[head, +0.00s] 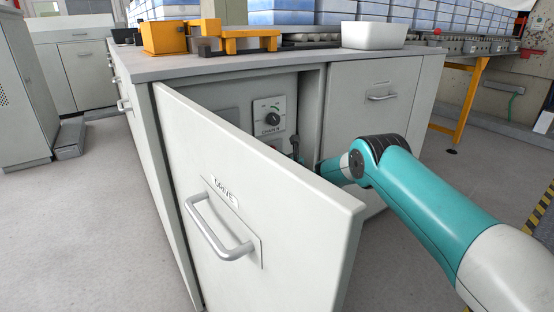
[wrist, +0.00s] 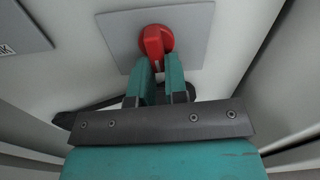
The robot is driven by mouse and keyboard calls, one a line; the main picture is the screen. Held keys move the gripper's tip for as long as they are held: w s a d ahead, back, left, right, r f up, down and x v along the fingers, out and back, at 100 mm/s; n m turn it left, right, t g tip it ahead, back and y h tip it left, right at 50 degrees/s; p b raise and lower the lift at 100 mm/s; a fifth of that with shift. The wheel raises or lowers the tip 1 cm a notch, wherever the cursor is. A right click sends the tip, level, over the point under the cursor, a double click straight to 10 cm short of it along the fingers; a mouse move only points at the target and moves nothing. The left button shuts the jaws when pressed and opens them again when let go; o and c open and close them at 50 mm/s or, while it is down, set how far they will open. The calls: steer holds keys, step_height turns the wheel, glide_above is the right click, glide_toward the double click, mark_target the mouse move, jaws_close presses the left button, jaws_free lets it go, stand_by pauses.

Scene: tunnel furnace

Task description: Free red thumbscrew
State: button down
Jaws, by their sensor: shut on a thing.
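A red knob with a raised grip (wrist: 155,42), which I take for the thumbscrew, sits on a square grey plate (wrist: 116,28) in the wrist view. My gripper (wrist: 160,68) points straight at it. Its two teal fingers are shut on the red grip, one on each side. In the head view my arm reaches behind the open cabinet door (head: 270,190) into the drive cabinet, and the door hides much of the gripper. A small bit of red shows inside the cabinet below a dial.
The door, marked DRIVE, stands open with a bar handle (head: 215,232). Inside is a panel with a black dial (head: 272,118). The worktop (head: 200,66) above carries yellow fixtures (head: 250,40) and a white bin (head: 374,36). Cabinet walls are close around the gripper.

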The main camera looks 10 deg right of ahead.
steer(key=c, duration=1.1)
jaws_free()
steer(key=shift+c, duration=0.2)
steer(key=p+v, duration=0.4)
steer(key=v, duration=1.3)
steer(key=shift+s+d, duration=0.15)
steer(key=shift+s, duration=0.05)
steer(key=shift+f, duration=0.1)
